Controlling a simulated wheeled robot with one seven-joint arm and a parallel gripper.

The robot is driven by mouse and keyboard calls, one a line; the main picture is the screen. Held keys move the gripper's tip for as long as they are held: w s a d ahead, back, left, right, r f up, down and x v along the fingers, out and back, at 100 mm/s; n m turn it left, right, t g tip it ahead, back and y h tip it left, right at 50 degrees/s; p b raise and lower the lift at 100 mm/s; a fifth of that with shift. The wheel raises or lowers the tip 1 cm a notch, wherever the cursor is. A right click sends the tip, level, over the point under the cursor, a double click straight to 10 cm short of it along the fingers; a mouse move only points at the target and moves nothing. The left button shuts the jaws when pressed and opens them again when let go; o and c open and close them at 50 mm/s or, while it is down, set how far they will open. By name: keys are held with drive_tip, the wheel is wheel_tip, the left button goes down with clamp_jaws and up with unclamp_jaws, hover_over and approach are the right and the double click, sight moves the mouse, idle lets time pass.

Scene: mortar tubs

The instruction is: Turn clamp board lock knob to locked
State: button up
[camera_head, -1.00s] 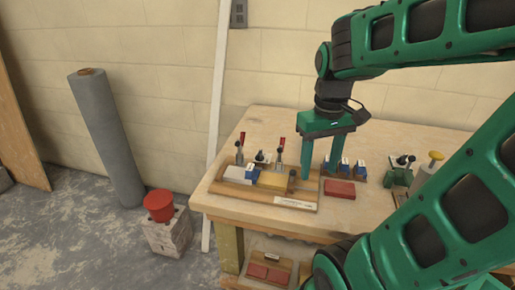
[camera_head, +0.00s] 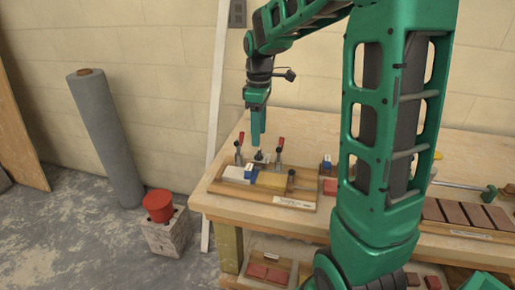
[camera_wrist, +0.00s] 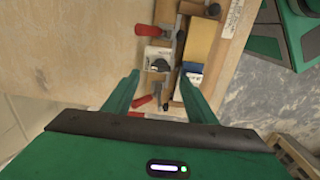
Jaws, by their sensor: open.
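The wooden clamp board (camera_head: 250,192) lies on the bench, with two red-handled toggle clamps (camera_head: 278,150) at its back. Between the clamps is a small dark lock knob (camera_head: 260,157), close below my fingertips.
The board carries a yellow block (camera_wrist: 200,40), a blue block (camera_wrist: 193,71) and a dark upright knob (camera_head: 291,179) at its front right. Red clamp handles (camera_wrist: 150,29) stand near my fingers. A wall is behind; my arm covers part of the bench. Bare bench top (camera_head: 225,205) shows at left.

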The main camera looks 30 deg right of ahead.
sight(259, 151)
wheel_tip(259, 151, down, 6)
drive_tip(key=shift+f, duration=0.25)
drive_tip(key=c, duration=1.1)
drive_tip(key=shift+d, duration=0.15)
